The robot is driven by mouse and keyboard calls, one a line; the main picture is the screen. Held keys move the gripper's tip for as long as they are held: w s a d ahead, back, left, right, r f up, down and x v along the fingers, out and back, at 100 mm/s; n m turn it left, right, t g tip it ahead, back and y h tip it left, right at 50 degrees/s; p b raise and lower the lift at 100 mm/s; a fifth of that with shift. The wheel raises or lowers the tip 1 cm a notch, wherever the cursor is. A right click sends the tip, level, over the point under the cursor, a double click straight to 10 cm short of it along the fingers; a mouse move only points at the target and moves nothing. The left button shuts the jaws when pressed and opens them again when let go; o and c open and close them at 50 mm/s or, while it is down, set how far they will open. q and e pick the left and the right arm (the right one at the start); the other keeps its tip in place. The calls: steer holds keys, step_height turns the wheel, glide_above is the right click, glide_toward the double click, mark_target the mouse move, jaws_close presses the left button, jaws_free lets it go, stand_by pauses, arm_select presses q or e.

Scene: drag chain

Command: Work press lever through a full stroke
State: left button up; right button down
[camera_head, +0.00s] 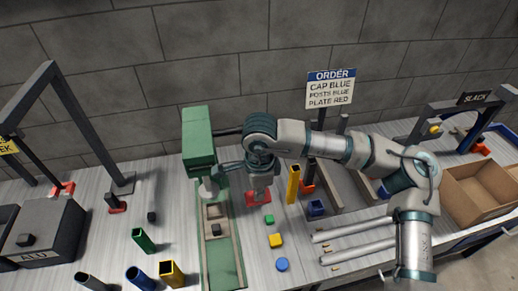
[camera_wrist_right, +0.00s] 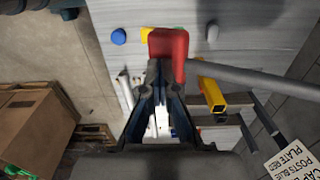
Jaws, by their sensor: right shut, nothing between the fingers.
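The green press (camera_head: 198,140) stands on the bench, its green base (camera_head: 221,255) running toward the front. A white ram (camera_head: 208,187) hangs below its head. In the right wrist view a grey lever bar (camera_wrist_right: 255,78) ends in a red grip (camera_wrist_right: 168,50). Red also shows in the head view (camera_head: 257,198) below my wrist. My right gripper (camera_head: 259,189) points down there. In the right wrist view its dark fingertips (camera_wrist_right: 155,68) are together and empty, beside the red grip; I cannot tell whether they touch it. My left gripper is not in view.
Several coloured tubes stand at the front left. An order sign (camera_head: 331,90) is behind. A cardboard box (camera_head: 485,195) is at right.

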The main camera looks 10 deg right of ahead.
arm_select(q)
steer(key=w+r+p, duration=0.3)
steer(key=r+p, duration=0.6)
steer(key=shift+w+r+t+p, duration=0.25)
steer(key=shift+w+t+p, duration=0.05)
steer(key=shift+p, duration=0.05)
arm_select(e)
step_height(320, 180, up, 13)
steer(key=shift+w, duration=0.15)
steer(key=shift+f, duration=0.1)
